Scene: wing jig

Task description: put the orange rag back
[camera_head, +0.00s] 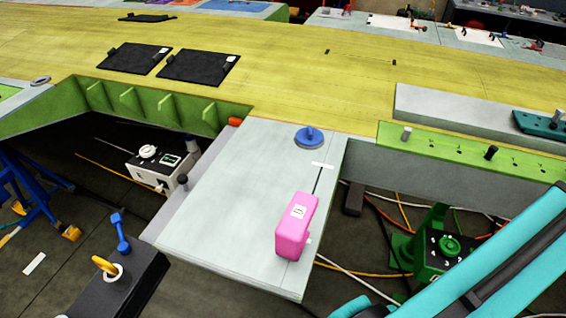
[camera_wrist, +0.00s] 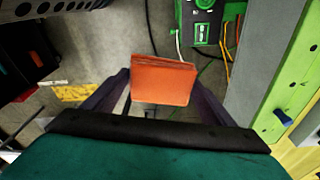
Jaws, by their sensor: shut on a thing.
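The orange rag (camera_wrist: 162,80) shows in the wrist view as a folded, flat orange piece between my two dark fingers. My gripper (camera_wrist: 163,88) is shut on it, with a finger on either side. The rag is held over a gap where the grey floor shows below. In the head view, my teal arm reaches in from the lower right corner; the gripper and the held rag are outside that picture.
A grey panel (camera_head: 215,195) carries a pink block (camera_head: 293,228) and a blue round-based handle (camera_head: 310,138). A green machine (camera_head: 436,246) with cables stands on the floor at right. A green rail (camera_head: 470,152) edges the yellow wing skin (camera_head: 300,75).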

